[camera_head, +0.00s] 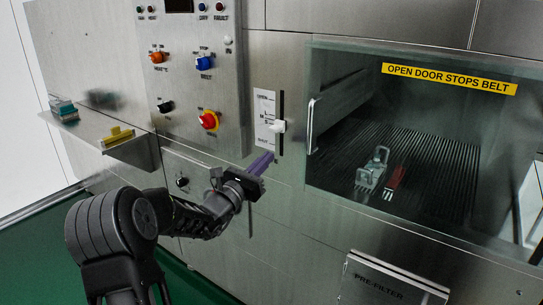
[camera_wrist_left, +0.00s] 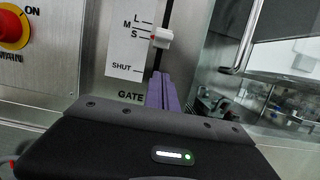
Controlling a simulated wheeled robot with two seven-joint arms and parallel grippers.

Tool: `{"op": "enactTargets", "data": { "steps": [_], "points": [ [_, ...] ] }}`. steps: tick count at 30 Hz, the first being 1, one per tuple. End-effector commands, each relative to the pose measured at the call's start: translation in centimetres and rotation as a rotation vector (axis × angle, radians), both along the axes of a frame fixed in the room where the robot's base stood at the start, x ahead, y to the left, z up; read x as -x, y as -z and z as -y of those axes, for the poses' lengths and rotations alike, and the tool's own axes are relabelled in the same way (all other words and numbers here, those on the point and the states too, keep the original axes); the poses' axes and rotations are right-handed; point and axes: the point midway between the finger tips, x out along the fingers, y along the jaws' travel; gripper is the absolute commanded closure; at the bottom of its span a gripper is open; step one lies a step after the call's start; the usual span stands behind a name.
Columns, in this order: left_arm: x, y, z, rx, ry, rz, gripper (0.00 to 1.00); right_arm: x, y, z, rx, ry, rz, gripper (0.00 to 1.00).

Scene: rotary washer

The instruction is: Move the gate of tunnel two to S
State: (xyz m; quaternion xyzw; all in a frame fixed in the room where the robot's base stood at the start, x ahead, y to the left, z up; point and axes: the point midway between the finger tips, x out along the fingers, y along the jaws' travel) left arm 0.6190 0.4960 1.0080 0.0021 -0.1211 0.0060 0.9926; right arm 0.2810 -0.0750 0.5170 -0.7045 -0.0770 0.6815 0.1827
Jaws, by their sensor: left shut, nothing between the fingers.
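The gate slider is a white knob (camera_head: 278,127) in a dark vertical slot beside a white scale plate (camera_head: 264,119). In the left wrist view the plate reads L, M, S and SHUT, with GATE below. There the knob (camera_wrist_left: 162,38) stands about level with the S mark, near a small red pointer. No tunnel number is readable. My left gripper (camera_head: 264,160) has purple fingers, shut and empty, just below the knob by the lower slot. In the left wrist view its fingertips (camera_wrist_left: 160,78) sit under the knob with a small gap. My right gripper is not in view.
A glass door (camera_head: 425,90) with a vertical handle (camera_head: 311,125) is right of the slot. Behind it a ribbed belt (camera_head: 435,160) carries a glass item and a red item. A pre-filter panel (camera_head: 390,285) is below.

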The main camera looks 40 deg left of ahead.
Motion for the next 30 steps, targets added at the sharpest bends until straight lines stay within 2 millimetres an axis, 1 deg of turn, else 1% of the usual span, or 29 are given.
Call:
{"op": "enactTargets", "data": {
  "steps": [1,3,6,10,15,22,24,26,29,30],
  "points": [
    [1.3,0.4,-0.2,-0.001,-0.005,-0.003,1.0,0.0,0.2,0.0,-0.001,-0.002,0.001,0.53],
    [2.8,0.8,-0.1,0.001,-0.005,-0.003,1.0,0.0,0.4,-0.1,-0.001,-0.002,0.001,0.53],
    [4.7,1.2,-0.1,0.0,-0.004,-0.003,1.0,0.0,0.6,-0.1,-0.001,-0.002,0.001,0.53],
    [6.3,1.5,0.0,0.0,-0.003,-0.002,1.0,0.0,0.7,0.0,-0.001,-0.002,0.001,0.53],
    [7.1,1.7,0.0,0.001,-0.002,-0.002,1.0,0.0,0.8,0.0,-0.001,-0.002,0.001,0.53],
    [7.1,1.7,0.0,0.001,-0.002,-0.002,0.99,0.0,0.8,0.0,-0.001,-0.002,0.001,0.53],
    [7.2,1.6,-0.1,0.001,-0.004,-0.003,0.93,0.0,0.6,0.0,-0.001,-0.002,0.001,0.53],
    [7.4,1.1,-0.5,0.001,-0.012,-0.006,0.89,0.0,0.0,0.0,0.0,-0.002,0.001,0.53],
    [7.7,-0.7,-1.2,0.002,-0.025,-0.008,0.8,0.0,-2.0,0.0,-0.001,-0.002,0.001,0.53],
    [7.7,-1.9,-1.4,0.001,-0.026,-0.004,0.77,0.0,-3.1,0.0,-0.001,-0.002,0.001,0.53]
  ]
}}
